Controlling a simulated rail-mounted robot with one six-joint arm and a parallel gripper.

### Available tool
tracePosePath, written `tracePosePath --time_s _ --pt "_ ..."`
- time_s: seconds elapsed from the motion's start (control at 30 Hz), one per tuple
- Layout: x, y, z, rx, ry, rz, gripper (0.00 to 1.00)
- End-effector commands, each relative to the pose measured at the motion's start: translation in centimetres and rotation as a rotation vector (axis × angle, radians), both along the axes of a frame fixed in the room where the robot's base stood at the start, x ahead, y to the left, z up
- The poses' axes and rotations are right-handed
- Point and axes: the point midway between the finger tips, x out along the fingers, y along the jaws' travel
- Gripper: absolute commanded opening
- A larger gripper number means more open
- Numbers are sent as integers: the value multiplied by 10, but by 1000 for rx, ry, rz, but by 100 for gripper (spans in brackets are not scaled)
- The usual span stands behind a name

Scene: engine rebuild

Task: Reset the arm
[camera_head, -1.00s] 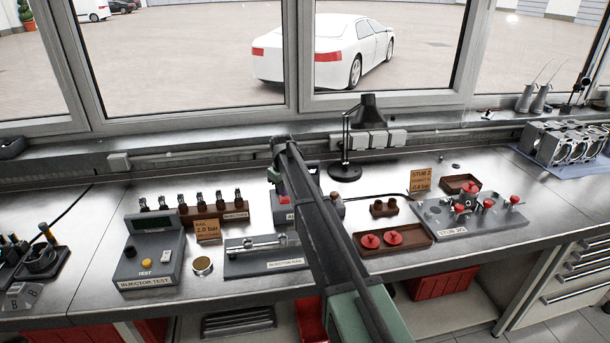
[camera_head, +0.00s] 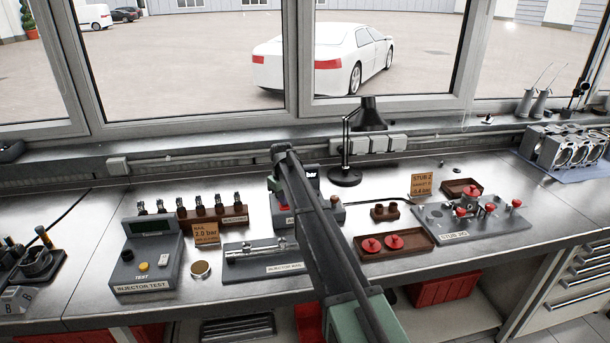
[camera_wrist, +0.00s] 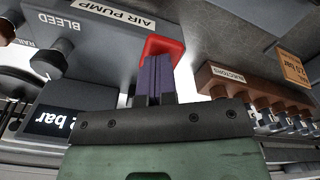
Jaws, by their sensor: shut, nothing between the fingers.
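My gripper (camera_wrist: 156,78) is shut and empty in the wrist view, its dark purple fingers together. In the head view my arm reaches from the front edge of the picture to the middle of the bench. It covers much of the air pump (camera_head: 334,214), and the gripper itself is mostly hidden there. The red part (camera_head: 273,184) shows just left of my arm.
The injector test box (camera_head: 143,262), injector rack (camera_head: 232,215) and injector rail plate (camera_head: 265,266) lie left of my arm. A brown tray with red caps (camera_head: 420,251), the stub jig (camera_head: 485,225) and a black lamp (camera_head: 345,177) lie right. Windows stand behind the bench.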

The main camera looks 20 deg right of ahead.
Motion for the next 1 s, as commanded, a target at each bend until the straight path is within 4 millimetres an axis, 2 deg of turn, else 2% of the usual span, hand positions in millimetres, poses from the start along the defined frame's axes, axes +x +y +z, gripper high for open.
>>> tracePosePath --time_s 0.03,0.27,1.0 --pt "1 0 12 0 -1 0 0" --pt "0 0 34 0 0 0 0" --pt "0 0 32 0 1 0 0"
